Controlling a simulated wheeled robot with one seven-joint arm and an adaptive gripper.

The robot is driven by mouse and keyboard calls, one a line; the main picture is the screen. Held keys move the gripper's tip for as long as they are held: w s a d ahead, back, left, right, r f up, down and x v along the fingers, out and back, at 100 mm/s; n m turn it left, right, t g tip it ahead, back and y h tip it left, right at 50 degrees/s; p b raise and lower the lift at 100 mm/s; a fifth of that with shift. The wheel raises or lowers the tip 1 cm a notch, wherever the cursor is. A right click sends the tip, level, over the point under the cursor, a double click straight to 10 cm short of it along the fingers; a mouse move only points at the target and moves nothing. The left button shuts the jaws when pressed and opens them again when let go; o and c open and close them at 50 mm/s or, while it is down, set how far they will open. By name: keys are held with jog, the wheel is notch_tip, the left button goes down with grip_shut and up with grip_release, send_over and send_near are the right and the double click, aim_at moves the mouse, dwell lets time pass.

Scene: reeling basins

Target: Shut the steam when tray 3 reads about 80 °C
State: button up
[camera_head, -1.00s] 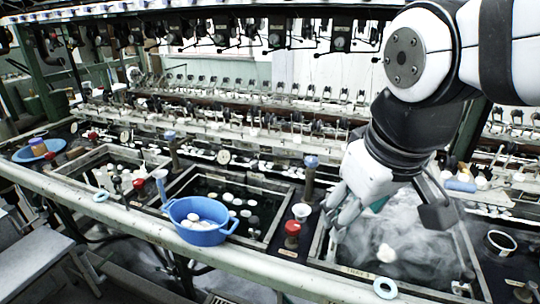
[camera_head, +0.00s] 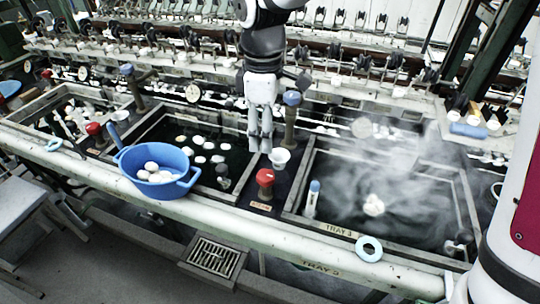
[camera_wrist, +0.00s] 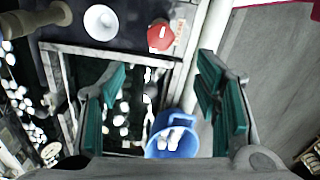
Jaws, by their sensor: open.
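Tray 3 (camera_head: 328,228), the right-hand basin labelled TRAY 3, holds dark water with steam drifting over it. A blue-topped thermometer (camera_head: 313,198) stands upright at its front left corner; its reading is too small to tell. A red valve knob (camera_head: 265,178) sits on the ledge between tray 3 and the middle basin; it also shows at the top of the wrist view (camera_wrist: 161,36). My gripper (camera_head: 261,143) is open and empty, pointing down above the right side of the middle basin, behind the knob in the head view. Its green-padded fingers (camera_wrist: 165,92) are spread wide.
A white cup (camera_head: 279,158) and a blue-topped post (camera_head: 291,115) stand close to my gripper. A blue basin of cocoons (camera_head: 158,192) sits at the front edge. A pale ring (camera_head: 369,248) lies on the front rail. Reeling machinery lines the back.

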aim_at(265, 174)
notch_tip(265, 174, down, 13)
jog(key=shift+f+b, duration=0.1)
jog(key=shift+b, duration=0.2)
jog(key=c, duration=1.1)
